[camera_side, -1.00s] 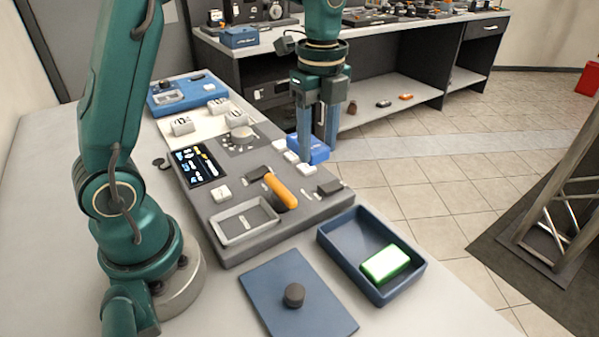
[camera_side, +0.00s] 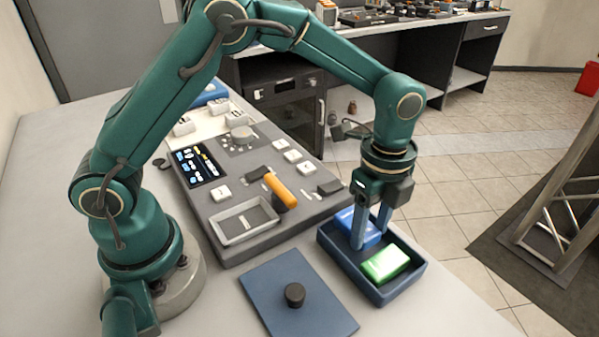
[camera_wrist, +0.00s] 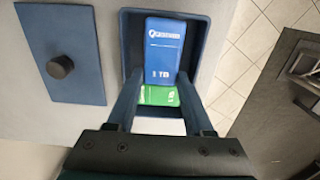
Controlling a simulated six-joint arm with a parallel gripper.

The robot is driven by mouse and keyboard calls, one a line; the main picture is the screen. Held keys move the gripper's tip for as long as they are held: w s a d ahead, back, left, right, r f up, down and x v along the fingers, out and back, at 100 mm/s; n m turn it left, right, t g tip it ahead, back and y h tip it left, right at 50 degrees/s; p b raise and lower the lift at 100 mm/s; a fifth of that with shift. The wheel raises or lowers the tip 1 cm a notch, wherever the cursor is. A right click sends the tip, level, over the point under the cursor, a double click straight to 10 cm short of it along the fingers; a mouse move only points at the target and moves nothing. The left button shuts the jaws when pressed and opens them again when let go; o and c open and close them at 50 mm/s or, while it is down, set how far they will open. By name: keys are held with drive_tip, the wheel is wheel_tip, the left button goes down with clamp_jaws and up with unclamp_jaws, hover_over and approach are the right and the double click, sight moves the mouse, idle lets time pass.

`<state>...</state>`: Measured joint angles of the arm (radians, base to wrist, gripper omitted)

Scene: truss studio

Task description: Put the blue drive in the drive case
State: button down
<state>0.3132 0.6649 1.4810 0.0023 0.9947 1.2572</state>
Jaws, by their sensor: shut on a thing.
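The blue drive (camera_side: 350,222) is between the fingers of my gripper (camera_side: 371,240), which is shut on it. The drive is at the far end of the open drive case (camera_side: 327,243), inside or just above its walls; I cannot tell whether it touches the floor. In the wrist view the blue drive (camera_wrist: 164,48) shows white lettering, and my fingers (camera_wrist: 155,92) straddle its lower end. A green drive (camera_side: 386,263) lies in the near end of the case, right beside the blue one. In the wrist view the green drive (camera_wrist: 158,95) is partly hidden.
The flat blue lid (camera_side: 270,290) with a dark knob lies on the table left of the case. A grey console (camera_side: 240,190) with an orange lever (camera_side: 281,190) stands behind it. The table edge and tiled floor are just right of the case.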

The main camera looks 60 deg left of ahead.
sight(368, 233)
drive_tip(key=shift+f, duration=1.1)
drive_tip(key=shift+c, duration=1.4)
unclamp_jaws()
drive_tip(key=shift+f, duration=0.15)
wheel_tip(368, 233, up, 12)
drive_tip(key=s+a+r+n+t, duration=0.3)
drive_tip(key=s+a+r+n, duration=0.3)
drive_tip(key=n, duration=0.3)
drive_tip(key=s+a+f+n+t, duration=0.2)
drive_tip(key=s+a+f+n, duration=0.1)
drive_tip(key=s+n, duration=0.5)
drive_tip(key=shift+s+a+f+n+t, duration=0.3)
drive_tip(key=shift+s+a+f+n, duration=0.1)
drive_tip(key=shift+a+n, duration=0.15)
